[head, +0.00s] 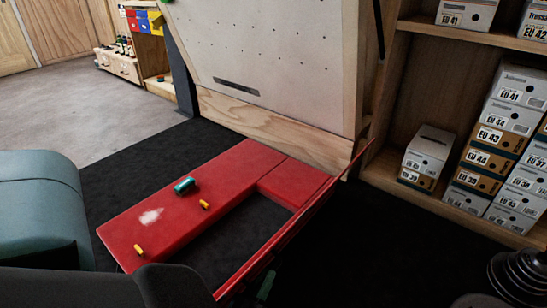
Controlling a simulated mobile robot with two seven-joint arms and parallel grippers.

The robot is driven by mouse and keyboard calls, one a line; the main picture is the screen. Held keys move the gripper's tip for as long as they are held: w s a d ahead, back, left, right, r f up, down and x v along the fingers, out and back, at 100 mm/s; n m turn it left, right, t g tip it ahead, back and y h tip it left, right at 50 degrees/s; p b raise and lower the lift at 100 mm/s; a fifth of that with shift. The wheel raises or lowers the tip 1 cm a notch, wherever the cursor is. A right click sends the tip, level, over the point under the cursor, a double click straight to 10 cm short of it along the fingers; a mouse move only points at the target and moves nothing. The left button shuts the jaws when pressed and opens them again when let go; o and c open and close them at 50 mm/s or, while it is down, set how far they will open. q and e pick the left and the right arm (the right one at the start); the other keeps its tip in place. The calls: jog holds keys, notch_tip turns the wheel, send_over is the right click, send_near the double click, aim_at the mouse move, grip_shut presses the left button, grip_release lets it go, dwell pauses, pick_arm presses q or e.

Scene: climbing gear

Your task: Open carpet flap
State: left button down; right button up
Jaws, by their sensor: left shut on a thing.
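The red carpet (170,212) lies on the black floor in front of the climbing wall, with a rectangular dark opening in it. Its flap (315,215) stands up along the right side and shows almost edge-on as a thin red strip slanting from the wall towards me. My left gripper (261,285) is at the near end of the flap, shut on it; its fingers are dark and mostly hidden.
A teal piece (186,185) and yellow pieces (205,204) lie on the carpet beside a white powder patch. The pale climbing wall (270,60) stands behind. Shelves of shoe boxes (490,136) stand right. A blue-grey padded block (40,205) is left.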

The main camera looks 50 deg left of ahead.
pick_arm(q)
jog(key=shift+n+g+y, duration=0.3)
jog(key=shift+n, duration=0.3)
jog(key=a+r, duration=0.1)
jog(key=s+a+p, duration=0.1)
jog(key=a, duration=0.1)
jog(key=a+r, duration=0.1)
jog(key=shift+s+a+r+p, duration=0.15)
jog(key=shift+a+r+p, duration=0.15)
jog(key=shift+a+p, duration=0.05)
jog(key=c, duration=1.5)
grip_release()
jog(key=v, duration=0.8)
jog(key=shift+f, duration=0.1)
